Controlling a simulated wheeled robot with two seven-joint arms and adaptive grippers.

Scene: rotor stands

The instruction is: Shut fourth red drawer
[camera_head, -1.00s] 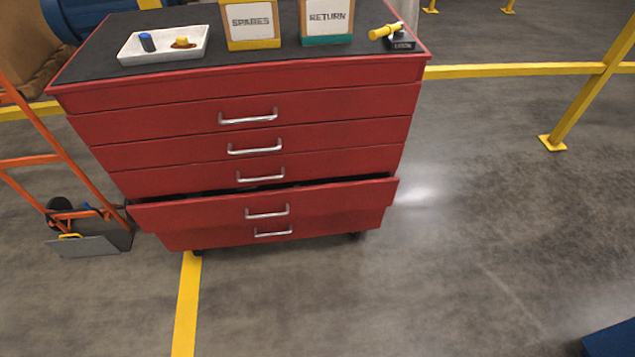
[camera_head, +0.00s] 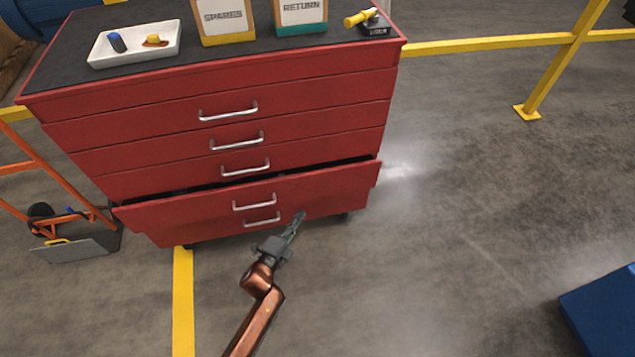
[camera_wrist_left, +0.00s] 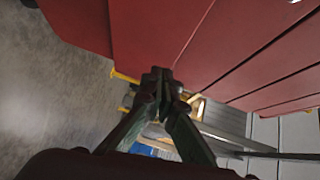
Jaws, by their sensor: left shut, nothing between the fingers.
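A red drawer cabinet (camera_head: 230,88) stands ahead. Its fourth drawer (camera_head: 320,187) sticks out, with a dark gap above its front edge; its silver handle (camera_head: 254,202) faces me. The drawers above it are flush. My left gripper (camera_head: 299,219) is shut and empty, in front of the lower right part of the cabinet, right of the lowest handle (camera_head: 262,219). In the left wrist view the closed fingertips (camera_wrist_left: 161,80) show against the red fronts (camera_wrist_left: 190,45); whether they touch cannot be told. My right gripper is not in view.
On the cabinet's dark top are a white tray (camera_head: 100,60), a SPARES box (camera_head: 224,20), a RETURN box (camera_head: 301,14) and a yellow-handled tool (camera_head: 361,17). An orange hand truck (camera_head: 40,160) stands left. A blue object (camera_head: 605,310) lies lower right.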

